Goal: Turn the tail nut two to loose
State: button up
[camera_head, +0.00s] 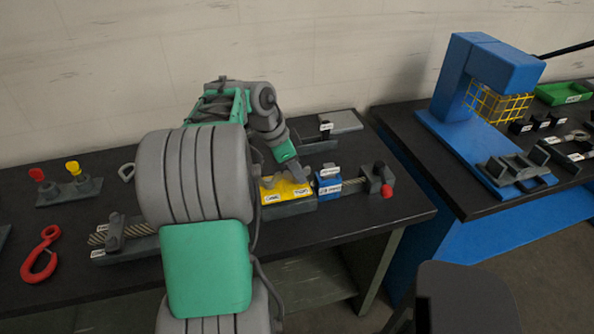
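My gripper (297,174) points down at the upper edge of a yellow plate (275,193) on a dark block. Its fingers are small and dark here, so I cannot tell whether they are open or hold anything. A blue block (328,188) with white labels stands just right of the yellow plate. A rod (352,183) runs from it to a dark end bracket (371,180) with a red knob (387,191). I cannot make out which part is tail nut two; the labels are too small, and my arm hides the middle of the assembly.
Left on the black table (75,290) are a red hook (40,258), a stand with red and yellow knobs (70,190) and a bracket on a rope-like rod (113,235). A grey plate (343,121) lies behind. A blue press (480,75) stands on the right table.

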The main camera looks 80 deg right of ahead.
jog(key=shift+c, duration=0.3)
grip_shut()
